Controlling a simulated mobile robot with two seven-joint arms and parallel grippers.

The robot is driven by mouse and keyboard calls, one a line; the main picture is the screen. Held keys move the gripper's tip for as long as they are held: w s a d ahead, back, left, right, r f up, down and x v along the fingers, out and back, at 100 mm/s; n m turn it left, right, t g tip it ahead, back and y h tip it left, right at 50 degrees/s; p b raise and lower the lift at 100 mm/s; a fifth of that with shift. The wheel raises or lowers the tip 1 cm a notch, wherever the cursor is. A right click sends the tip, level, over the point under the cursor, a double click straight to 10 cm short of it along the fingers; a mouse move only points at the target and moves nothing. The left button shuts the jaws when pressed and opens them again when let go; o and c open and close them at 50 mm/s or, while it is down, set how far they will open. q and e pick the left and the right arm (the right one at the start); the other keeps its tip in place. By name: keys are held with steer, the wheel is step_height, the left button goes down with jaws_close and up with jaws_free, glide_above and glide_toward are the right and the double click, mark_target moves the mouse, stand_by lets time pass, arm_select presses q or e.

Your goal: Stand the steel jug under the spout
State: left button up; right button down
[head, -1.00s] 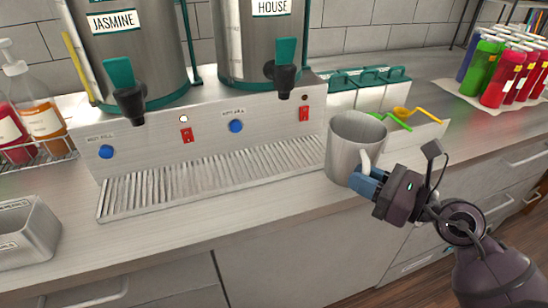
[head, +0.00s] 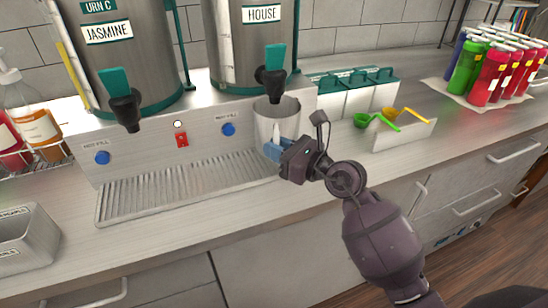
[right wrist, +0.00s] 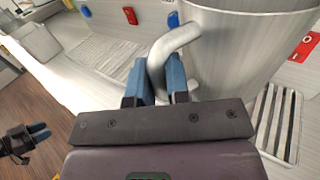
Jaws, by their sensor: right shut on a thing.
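The steel jug (head: 268,125) is upright at the right end of the slatted drip tray (head: 150,197), just below the black spout (head: 271,78) of the HOUSE urn. Its rim shows just under the spout; I cannot tell whether its base touches the tray. My right gripper (head: 274,150) is shut on the jug's handle, with the blue fingers on either side of it in the right wrist view (right wrist: 160,85). My left gripper (right wrist: 38,131) shows small at the left edge of the right wrist view; its finger gap is unclear.
The JASMINE urn (head: 115,50) with its own spout (head: 122,108) stands to the left. Teal-lidded boxes (head: 358,92) and a bin with green and yellow scoops (head: 403,134) stand right of the jug. Bottles (head: 490,75) stand farther right. The counter's front strip is clear.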

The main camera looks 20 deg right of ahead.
steer(key=shift+w+a+f, duration=0.1)
steer(key=shift+w+a, duration=0.1)
steer(key=shift+w, duration=0.05)
step_height(320, 180, down, 3)
steer(key=shift+b, duration=0.5)
steer(key=shift+f, duration=0.2)
steer(key=shift+r, duration=0.1)
steer(key=c, duration=1.1)
jaws_free()
steer(key=shift+f, duration=0.2)
